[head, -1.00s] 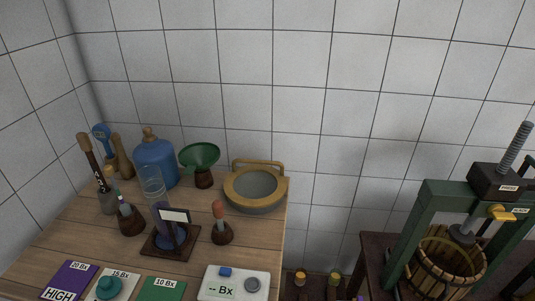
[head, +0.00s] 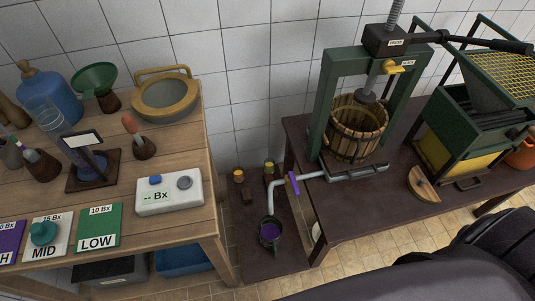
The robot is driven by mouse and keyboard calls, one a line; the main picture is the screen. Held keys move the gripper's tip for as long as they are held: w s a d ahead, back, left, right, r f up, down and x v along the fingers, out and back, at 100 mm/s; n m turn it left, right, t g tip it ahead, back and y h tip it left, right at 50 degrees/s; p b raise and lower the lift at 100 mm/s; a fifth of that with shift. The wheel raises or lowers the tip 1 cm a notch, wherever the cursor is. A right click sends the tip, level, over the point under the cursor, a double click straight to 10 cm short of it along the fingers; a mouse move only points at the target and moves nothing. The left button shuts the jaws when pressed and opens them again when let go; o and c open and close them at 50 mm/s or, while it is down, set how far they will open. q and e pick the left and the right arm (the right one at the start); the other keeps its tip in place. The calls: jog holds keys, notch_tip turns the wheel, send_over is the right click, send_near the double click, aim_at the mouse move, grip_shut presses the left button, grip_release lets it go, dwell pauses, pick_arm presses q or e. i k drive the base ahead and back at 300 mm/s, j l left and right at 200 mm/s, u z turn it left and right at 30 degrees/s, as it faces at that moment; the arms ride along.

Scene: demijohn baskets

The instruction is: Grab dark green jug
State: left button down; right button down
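A dark green jug (head: 270,233) stands on a low dark stand between the two tables, with its open top facing up and something purple inside. The lower end of a grey pipe hangs at its rim; I cannot tell whether they touch. The jug's lower part is hard to make out. Neither of my grippers shows in the head view. A dark part of my own body fills the lower right corner.
The grey pipe (head: 275,195) with a purple handle leads from the press (head: 358,130) on the right table (head: 365,215). Two bottles (head: 240,185) (head: 269,174) stand behind the jug. The left wooden table (head: 190,222) holds cards and a Bx meter (head: 170,192). Tiled floor shows in front.

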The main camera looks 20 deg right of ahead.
aim_at(270, 229)
jog(key=k+l+z, duration=0.15)
jog(key=k, duration=0.3)
jog(key=k+l+z, duration=0.1)
jog(key=k+l, duration=0.3)
